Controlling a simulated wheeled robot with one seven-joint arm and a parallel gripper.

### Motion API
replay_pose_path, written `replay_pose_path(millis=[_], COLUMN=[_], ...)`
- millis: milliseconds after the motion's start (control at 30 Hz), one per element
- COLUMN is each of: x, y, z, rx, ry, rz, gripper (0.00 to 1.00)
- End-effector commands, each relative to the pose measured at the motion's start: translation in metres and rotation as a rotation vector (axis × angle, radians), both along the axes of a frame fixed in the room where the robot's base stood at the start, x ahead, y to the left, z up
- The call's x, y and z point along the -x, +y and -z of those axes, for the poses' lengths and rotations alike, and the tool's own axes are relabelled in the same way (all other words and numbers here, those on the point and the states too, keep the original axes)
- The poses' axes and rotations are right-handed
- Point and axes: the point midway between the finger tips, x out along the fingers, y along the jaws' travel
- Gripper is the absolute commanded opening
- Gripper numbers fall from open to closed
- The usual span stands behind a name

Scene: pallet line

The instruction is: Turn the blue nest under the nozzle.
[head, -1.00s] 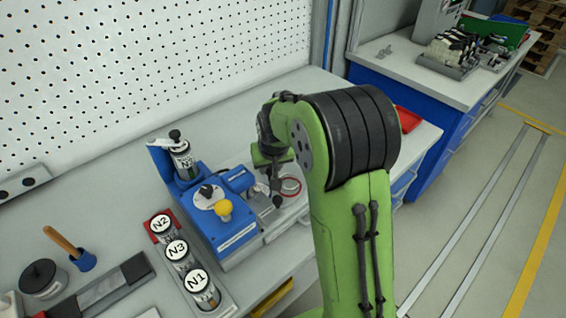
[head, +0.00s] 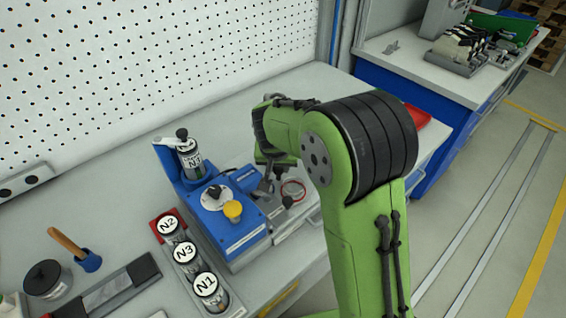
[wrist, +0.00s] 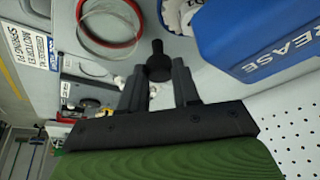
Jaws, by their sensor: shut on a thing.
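A blue machine (head: 237,241) stands on the bench. On its top is a white disc (head: 208,203) with a black knob and a yellow knob (head: 233,210). A blue post at its back holds a canister marked N1 (head: 190,160). I cannot pick out a blue nest, and the nozzle is not clear. My gripper (head: 272,190) is at the right end of the machine, partly hidden by my arm. In the wrist view my gripper (wrist: 158,84) is shut on a black knob (wrist: 158,67) with a narrower stem. The machine's side marked GREASE (wrist: 270,45) is close beside it.
Canisters N2 (head: 168,226), N3 (head: 184,252) and N1 (head: 206,286) stand in a rack left of the machine. A red ring (head: 293,189) lies right of my gripper. A wooden-handled tool (head: 68,243) and a dark-lidded pot (head: 45,278) are at the left.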

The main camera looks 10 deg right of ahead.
Motion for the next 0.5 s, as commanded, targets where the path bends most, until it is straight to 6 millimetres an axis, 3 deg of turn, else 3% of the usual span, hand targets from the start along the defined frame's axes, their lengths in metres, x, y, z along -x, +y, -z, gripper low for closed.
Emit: replay_pose_path(millis=[467,500], x=[-0.0004,-0.0004], y=[0.0017,0.0017], z=[-0.0008,-0.0008], rx=[0.0,0.0], ry=[-0.002,-0.002], rz=[0.003,0.003], gripper=[0.0,0.37])
